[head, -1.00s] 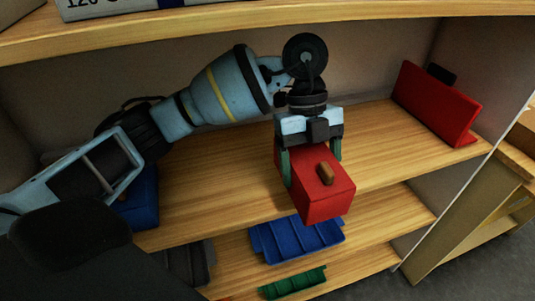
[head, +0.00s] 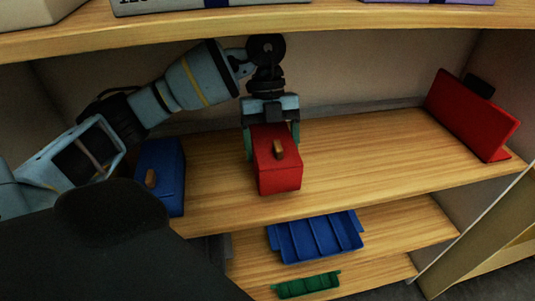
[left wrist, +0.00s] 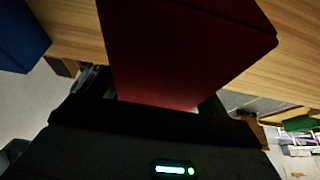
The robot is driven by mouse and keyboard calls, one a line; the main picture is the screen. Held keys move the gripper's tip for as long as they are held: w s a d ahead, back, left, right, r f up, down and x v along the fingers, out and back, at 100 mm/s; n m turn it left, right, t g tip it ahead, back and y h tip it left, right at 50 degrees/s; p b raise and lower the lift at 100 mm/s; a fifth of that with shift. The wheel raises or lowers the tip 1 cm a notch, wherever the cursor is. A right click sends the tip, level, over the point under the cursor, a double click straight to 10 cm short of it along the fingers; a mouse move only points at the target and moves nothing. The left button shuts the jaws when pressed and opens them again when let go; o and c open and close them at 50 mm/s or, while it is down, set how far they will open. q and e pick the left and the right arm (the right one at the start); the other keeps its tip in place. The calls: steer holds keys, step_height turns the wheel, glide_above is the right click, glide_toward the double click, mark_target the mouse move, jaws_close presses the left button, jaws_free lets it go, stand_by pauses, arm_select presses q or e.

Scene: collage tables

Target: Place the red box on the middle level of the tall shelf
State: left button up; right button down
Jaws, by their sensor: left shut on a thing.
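The red box (head: 278,172), with a small brown knob on its near part, is at the shelf level in the middle of the head view. My left gripper (head: 271,135) is shut on it, with one green finger on each side. In the left wrist view the red box (left wrist: 180,50) fills the middle, close against the gripper. I cannot tell whether its underside touches the board. The tall shelf (head: 370,160) has wooden boards, with one above and lower ones below this level. My right gripper is not in view.
A blue box (head: 162,178) stands left of the red box on the same board. A red bookend-like piece (head: 472,115) stands at the right end. Below are a blue tray (head: 315,238) and a green tray (head: 307,285). The board between red box and bookend is clear.

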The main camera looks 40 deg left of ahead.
mark_target(265, 129)
arm_select(q)
steer(key=shift+a, duration=0.45)
steer(key=shift+a+f, duration=0.1)
steer(key=shift+f, duration=1.65)
steer(key=o, duration=1)
steer(key=shift+f, duration=0.1)
steer(key=shift+o, duration=0.2)
steer(key=shift+v, duration=3.8)
